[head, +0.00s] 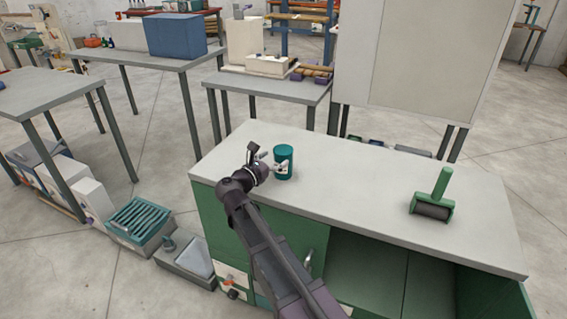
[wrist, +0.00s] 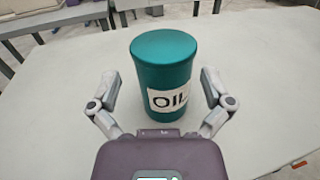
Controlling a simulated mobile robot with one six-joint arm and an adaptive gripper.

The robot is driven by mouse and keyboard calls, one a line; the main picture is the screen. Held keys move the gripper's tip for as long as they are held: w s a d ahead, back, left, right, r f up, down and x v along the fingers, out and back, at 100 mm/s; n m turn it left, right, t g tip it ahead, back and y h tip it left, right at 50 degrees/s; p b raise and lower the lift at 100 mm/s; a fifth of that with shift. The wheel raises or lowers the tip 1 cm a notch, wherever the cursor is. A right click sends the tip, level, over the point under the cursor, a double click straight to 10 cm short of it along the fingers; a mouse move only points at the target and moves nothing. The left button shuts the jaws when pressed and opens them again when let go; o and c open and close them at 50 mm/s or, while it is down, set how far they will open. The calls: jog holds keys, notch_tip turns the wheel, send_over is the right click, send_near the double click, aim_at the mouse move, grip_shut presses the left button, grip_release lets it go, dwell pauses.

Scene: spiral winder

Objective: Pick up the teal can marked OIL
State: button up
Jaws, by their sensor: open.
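The teal can (head: 284,158) stands upright on the light top of the green workbench (head: 360,196), toward its left end. In the wrist view the teal can (wrist: 164,62) faces me with a white label reading OIL. My gripper (head: 272,162) is at the can, reaching in from the left front. In the wrist view my gripper (wrist: 163,98) is open, with one finger on each side of the can. A gap shows between each finger and the can's side. The can's lower front edge is close to the gripper's palm.
A green roller tool (head: 434,200) lies on the right part of the bench top. The bench top between it and the can is clear. A grey panel (head: 432,55) stands behind the bench. Other tables with a blue box (head: 176,34) stand at the back left.

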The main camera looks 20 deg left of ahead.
aim_at(286, 151)
jog(key=shift+d+x, duration=0.2)
jog(key=shift+x, duration=2.4)
jog(key=c, duration=1.1)
